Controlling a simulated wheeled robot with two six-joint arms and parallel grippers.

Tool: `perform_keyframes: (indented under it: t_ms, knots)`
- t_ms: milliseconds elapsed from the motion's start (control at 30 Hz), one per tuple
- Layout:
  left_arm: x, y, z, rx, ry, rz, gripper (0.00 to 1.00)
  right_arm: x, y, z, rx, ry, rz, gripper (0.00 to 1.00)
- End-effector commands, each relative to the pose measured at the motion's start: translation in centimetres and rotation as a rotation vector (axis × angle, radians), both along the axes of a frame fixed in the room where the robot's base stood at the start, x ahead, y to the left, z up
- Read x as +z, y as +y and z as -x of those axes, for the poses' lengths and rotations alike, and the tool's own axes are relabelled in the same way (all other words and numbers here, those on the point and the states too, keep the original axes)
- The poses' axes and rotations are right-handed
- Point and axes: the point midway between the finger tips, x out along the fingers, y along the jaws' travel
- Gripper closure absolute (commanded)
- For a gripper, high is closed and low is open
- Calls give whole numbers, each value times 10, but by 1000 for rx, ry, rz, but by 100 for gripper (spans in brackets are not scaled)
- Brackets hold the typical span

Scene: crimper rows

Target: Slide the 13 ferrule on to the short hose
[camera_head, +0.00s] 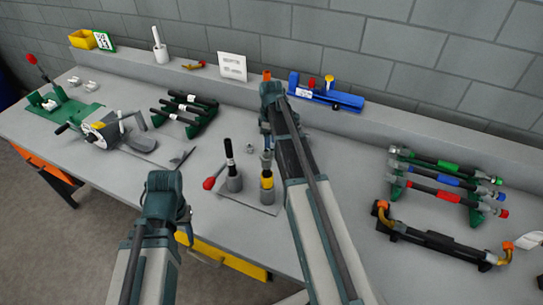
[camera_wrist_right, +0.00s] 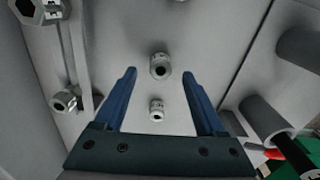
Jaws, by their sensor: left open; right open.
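In the right wrist view two small silver ferrules lie on the grey surface: a larger one (camera_wrist_right: 160,66) ahead of the fingertips and a smaller one (camera_wrist_right: 156,110) between the fingers. Their size marks are too small to read. My right gripper (camera_wrist_right: 164,72) is open and empty, its blue fingers spread above them. In the head view a ferrule (camera_head: 250,149) lies just left of my right gripper (camera_head: 267,138). A short black hose (camera_head: 229,152) with a white band stands upright in a grey holder. My left gripper (camera_head: 184,216) is open near the front edge, its fingers mostly hidden.
A holder with a yellow band (camera_head: 266,181) stands beside the upright hose, near a red-knobbed lever (camera_head: 209,184). Black hoses lie on a green rack (camera_head: 203,123). A crimping machine (camera_head: 102,132) stands left. Coloured hoses (camera_head: 440,180) and a black fitted hose (camera_head: 435,240) lie right.

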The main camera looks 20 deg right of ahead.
Motion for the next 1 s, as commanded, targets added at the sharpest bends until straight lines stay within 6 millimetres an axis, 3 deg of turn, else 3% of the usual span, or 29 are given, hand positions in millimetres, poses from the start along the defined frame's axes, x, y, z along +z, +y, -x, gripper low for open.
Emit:
perform_keyframes:
  t_ms: [33, 200, 533, 933, 1000]
  knots:
    - [-13, 0, 0, 0, 0, 0, 50, -13, 0, 2, 0, 0, 0, 28]
    - [-33, 0, 0, 0, 0, 0, 50, -33, -1, 2, 0, 0, 0, 28]
    - [-34, 0, 0, 0, 0, 0, 50, -34, -1, 2, 0, 0, 0, 28]
    - [-34, 0, 0, 0, 0, 0, 50, -34, -1, 2, 0, 0, 0, 100]
    - [-35, 0, 0, 0, 0, 0, 50, -34, -1, 2, 0, 0, 0, 100]
